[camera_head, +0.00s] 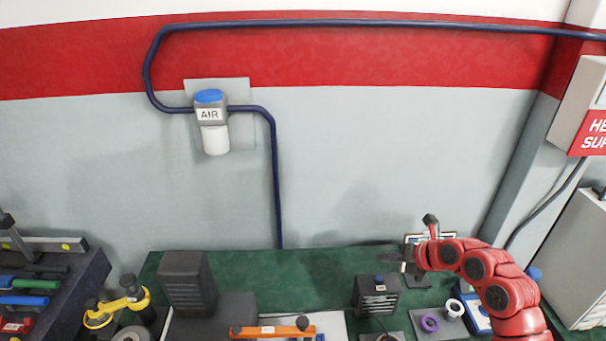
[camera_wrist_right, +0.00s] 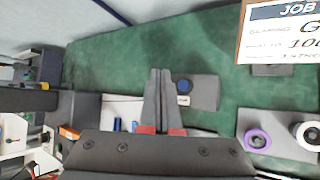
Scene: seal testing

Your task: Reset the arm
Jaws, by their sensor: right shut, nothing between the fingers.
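My right arm (camera_head: 478,262) is red and comes in from the lower right in the head view. Its right gripper (camera_head: 388,257) is held above the back right part of the green bench, pointing left. In the right wrist view the two grey fingers of this gripper (camera_wrist_right: 159,75) lie together, with nothing between them. Below the fingertips is a dark box with a blue knob (camera_wrist_right: 184,86), which also shows in the head view (camera_head: 376,298). My left gripper is not in view.
A green bench mat (camera_head: 280,272) holds a dark block (camera_head: 187,281), an orange-handled tool (camera_head: 268,331), a purple ring (camera_head: 429,323) and a white ring (camera_head: 454,308). A job card (camera_wrist_right: 287,35) stands near the gripper. A yellow tool (camera_head: 129,297) and a tool rack (camera_head: 85,283) are left.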

